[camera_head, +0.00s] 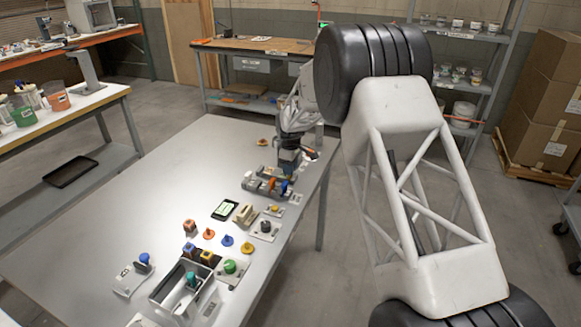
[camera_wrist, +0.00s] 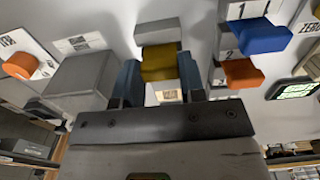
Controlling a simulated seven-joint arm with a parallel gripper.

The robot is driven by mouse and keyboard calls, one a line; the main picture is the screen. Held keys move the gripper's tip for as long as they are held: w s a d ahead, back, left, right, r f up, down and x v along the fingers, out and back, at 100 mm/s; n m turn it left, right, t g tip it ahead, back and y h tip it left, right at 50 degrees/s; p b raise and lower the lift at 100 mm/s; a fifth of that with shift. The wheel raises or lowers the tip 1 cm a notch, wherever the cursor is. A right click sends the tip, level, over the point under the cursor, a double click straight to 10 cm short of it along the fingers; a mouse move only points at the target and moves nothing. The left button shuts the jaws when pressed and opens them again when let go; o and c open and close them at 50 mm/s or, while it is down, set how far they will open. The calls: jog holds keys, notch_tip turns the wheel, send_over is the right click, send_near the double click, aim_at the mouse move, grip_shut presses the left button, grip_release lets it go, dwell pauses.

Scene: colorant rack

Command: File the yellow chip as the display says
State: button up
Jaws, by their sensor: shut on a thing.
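My gripper (camera_wrist: 160,84) is shut on the yellow chip (camera_wrist: 160,62), which sits between its two blue fingers in the wrist view. A grey block stands right behind the chip; I cannot tell whether they touch. In the head view my gripper (camera_head: 289,170) is low over a grey rack (camera_head: 252,184) near the table's right edge and mostly hides the chip. An orange tab (camera_wrist: 242,73) and a blue tab (camera_wrist: 260,36) stick out beside number labels to the right. The display (camera_wrist: 298,89) glows green, and also shows in the head view (camera_head: 225,210); its text is unreadable.
A grey tray (camera_head: 164,288) stands at the front. A grey box (camera_wrist: 78,80) and another orange piece (camera_wrist: 20,66) are left of my gripper. The table's left side is clear.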

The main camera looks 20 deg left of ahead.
jog(key=o, duration=1.4)
jog(key=shift+c, duration=0.2)
jog(key=shift+r, duration=0.1)
jog(key=shift+r, duration=3.4)
